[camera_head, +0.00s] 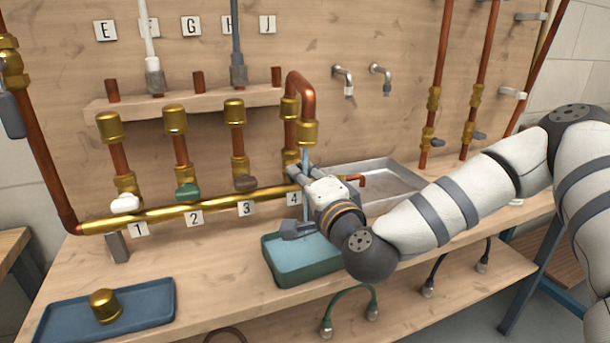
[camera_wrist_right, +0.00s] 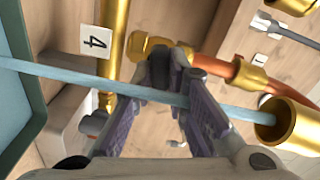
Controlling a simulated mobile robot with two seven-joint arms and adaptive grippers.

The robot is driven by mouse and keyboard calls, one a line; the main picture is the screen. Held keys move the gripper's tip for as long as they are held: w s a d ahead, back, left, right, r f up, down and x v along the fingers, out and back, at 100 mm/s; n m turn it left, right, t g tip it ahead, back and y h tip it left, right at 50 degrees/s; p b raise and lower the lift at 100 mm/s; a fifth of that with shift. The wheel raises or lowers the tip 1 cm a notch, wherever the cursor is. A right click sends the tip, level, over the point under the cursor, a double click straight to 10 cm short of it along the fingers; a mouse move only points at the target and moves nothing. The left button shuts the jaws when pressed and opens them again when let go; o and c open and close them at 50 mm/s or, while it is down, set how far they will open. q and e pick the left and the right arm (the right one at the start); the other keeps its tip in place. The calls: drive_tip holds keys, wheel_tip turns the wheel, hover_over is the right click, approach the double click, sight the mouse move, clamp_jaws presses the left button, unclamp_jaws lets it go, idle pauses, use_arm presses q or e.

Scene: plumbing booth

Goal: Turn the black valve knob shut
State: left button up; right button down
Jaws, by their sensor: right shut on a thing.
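The black valve knob (camera_wrist_right: 159,72) shows in the right wrist view as a dark piece between my fingertips, partly covered by them. It sits at the brass fitting by label 4 (camera_wrist_right: 95,42). In the head view my gripper hides it. My right gripper (camera_head: 308,174) is at the right end of the brass manifold (camera_head: 220,204), shut on the knob; its fingers show in the wrist view (camera_wrist_right: 170,60). A pale blue water stream (camera_head: 306,158) runs from the brass outlet (camera_head: 308,131) past my gripper toward the blue-green basin (camera_head: 305,272). My left gripper is out of view.
White (camera_head: 125,203), green (camera_head: 187,192) and brown (camera_head: 245,183) knobs line the manifold to the left. A blue tray (camera_head: 60,322) with a brass cap (camera_head: 104,306) lies front left. A metal sink (camera_head: 405,190) stands behind my right arm. Copper pipes rise close by.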

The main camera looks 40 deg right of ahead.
drive_tip(key=shift+r+m, duration=0.1)
drive_tip(key=shift+m, duration=1.2)
drive_tip(key=c, duration=1.6)
unclamp_jaws()
drive_tip(key=shift+m, duration=0.3)
drive_tip(key=shift+w, duration=0.1)
